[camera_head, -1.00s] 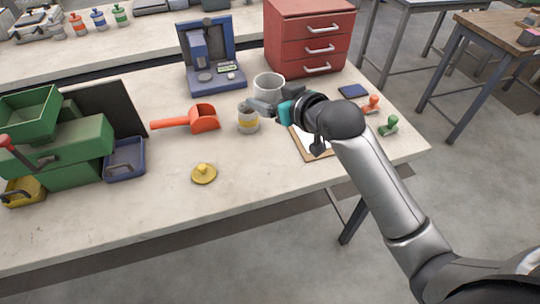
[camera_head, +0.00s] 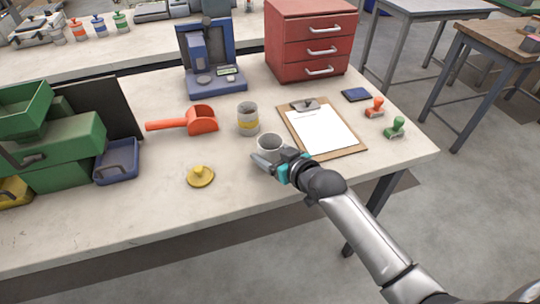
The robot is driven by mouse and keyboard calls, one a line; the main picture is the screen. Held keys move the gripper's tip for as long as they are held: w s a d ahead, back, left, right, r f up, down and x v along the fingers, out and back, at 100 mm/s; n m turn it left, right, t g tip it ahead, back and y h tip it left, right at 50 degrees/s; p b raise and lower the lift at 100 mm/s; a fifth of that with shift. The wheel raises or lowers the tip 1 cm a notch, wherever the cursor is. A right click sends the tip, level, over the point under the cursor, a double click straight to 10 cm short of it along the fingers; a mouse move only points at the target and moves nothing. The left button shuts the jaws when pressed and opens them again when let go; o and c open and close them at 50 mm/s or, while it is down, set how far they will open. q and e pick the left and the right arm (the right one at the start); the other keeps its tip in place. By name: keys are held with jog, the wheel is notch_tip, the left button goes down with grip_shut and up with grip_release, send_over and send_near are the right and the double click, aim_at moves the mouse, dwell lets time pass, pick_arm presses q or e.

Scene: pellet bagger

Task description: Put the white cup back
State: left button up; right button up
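The white cup (camera_head: 270,144) is upright near the front middle of the bench, in front of a grey pot with a yellow band (camera_head: 248,119). My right gripper (camera_head: 272,161) reaches in from the right and is at the cup's near side. It appears shut on the cup; the far finger is hidden. I cannot tell whether the cup's base touches the bench. My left gripper is not in view.
A clipboard (camera_head: 345,151) lies right of the cup, with red (camera_head: 375,107) and green (camera_head: 395,127) stamps beyond it. A yellow-knobbed lid (camera_head: 201,177) and red scoop (camera_head: 190,121) lie left. A blue scale (camera_head: 215,85) and red drawers (camera_head: 307,49) stand behind.

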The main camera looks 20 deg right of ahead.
jog(key=shift+f, duration=0.15)
jog(key=o, duration=1.3)
jog(key=shift+o, duration=0.2)
jog(key=shift+r, duration=0.2)
jog(key=p+v, duration=0.3)
jog(key=v, duration=0.9)
jog(key=shift+f, duration=0.1)
